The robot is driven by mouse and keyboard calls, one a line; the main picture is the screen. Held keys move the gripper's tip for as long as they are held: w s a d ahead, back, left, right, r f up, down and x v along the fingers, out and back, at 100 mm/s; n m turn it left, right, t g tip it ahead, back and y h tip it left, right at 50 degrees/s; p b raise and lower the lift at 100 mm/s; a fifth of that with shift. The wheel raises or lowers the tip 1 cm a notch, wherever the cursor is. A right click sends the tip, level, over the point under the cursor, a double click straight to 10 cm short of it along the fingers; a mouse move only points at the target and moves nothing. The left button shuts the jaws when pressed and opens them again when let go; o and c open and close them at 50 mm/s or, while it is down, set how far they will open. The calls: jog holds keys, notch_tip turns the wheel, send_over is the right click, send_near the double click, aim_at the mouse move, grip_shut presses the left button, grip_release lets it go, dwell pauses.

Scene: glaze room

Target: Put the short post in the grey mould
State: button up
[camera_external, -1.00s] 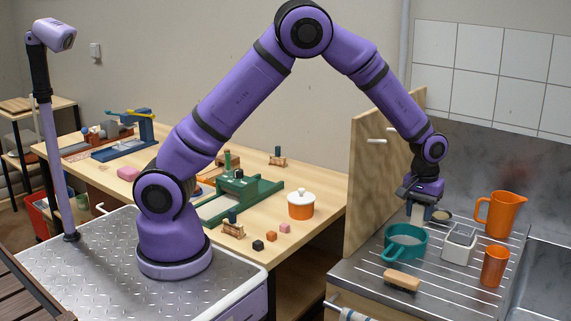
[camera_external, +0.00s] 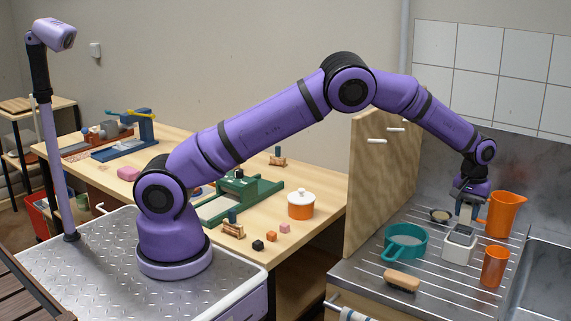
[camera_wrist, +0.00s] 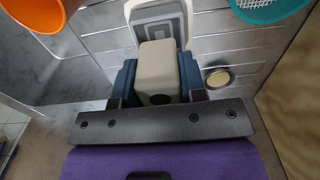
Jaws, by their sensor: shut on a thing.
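The short post is a pale cream block (camera_wrist: 157,68), held upright between the blue fingers of my gripper (camera_wrist: 158,80) in the wrist view. The grey mould (camera_external: 457,253) is a pale square block with a grey recessed top, standing on the ribbed metal drainer. In the wrist view the mould (camera_wrist: 182,38) lies just beyond the post, which hides part of it. I cannot tell whether they touch.
A teal strainer (camera_external: 405,254) stands left of the mould, an orange cup (camera_external: 494,268) to its right and an orange jug (camera_external: 502,215) behind. A wooden brush (camera_external: 401,281) lies in front. A small round dish (camera_external: 440,215) sits behind. A wooden panel (camera_external: 370,190) rises at left.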

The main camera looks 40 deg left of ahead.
aim_at(466, 221)
jog(key=shift+f, duration=1.75)
jog(key=shift+f, duration=0.15)
jog(key=o, duration=1)
jog(key=shift+c, duration=0.2)
notch_tip(466, 221, up, 12)
jog(key=shift+r, duration=0.2)
